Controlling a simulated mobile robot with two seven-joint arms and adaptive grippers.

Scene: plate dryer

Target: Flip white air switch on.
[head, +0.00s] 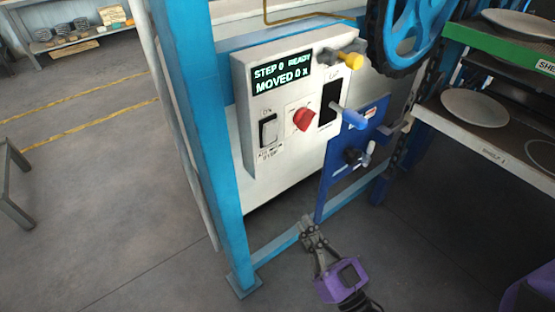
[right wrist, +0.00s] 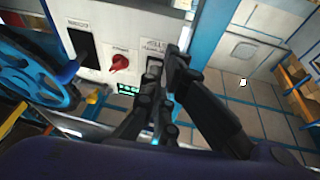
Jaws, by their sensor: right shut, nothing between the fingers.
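The white air switch (head: 268,131) is a pale rocker in a dark frame, low on the left of the white control panel (head: 243,110). An "ON" mark is above it and a label below it. Its rocker position is too small to tell. My right gripper (head: 305,222) is shut and empty, below and to the right of the switch, apart from it in the head view. My left gripper is not in view.
A blue post (head: 200,120) stands left of the panel. Plate shelves (head: 500,150) are at right.

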